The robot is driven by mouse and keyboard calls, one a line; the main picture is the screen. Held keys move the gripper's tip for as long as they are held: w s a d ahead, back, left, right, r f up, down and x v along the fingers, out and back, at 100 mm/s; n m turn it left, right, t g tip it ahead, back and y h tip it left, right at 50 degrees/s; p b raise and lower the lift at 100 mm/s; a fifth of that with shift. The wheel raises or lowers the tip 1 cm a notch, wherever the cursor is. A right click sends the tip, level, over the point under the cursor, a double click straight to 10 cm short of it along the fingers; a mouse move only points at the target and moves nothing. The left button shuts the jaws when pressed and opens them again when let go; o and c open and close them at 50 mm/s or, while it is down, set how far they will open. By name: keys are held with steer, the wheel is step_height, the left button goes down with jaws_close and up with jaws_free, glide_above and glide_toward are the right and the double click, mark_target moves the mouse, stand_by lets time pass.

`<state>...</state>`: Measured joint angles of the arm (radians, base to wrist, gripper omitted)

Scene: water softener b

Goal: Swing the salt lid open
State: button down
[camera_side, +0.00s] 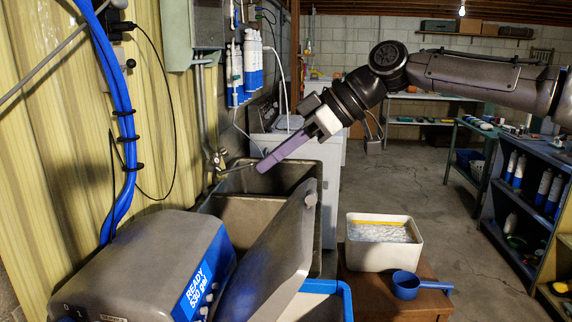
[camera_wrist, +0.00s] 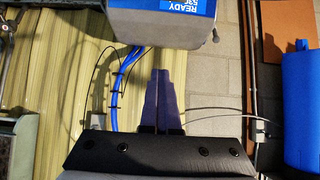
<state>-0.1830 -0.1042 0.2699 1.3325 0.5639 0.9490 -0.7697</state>
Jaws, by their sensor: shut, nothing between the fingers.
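The water softener's grey control head (camera_side: 130,265) is at the lower left of the side view, with a blue "READY" label. The grey salt lid (camera_side: 275,255) stands steeply tilted to its right, its upper corner with a round knob raised. A blue rim (camera_side: 345,290) shows below and right of the lid. My gripper (camera_side: 262,168) is shut and empty, its purple fingers pointing down-left above the lid, apart from it in the picture. In the wrist view my fingers (camera_wrist: 163,72) lie together, pointing at the upside-down control head (camera_wrist: 150,25). I cannot make out the lid there.
A dark double sink (camera_side: 235,212) stands behind the lid, below my fingers. A white tub (camera_side: 383,245) and a blue scoop (camera_side: 406,285) sit on a wooden stand at right. Blue hoses (camera_side: 118,120) run down the left wall. The floor beyond is clear.

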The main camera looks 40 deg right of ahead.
steer(key=shift+w+a+r, duration=0.35)
steer(key=shift+w+a, duration=0.15)
steer(key=shift+a, duration=0.05)
steer(key=c, duration=1.1)
jaws_free()
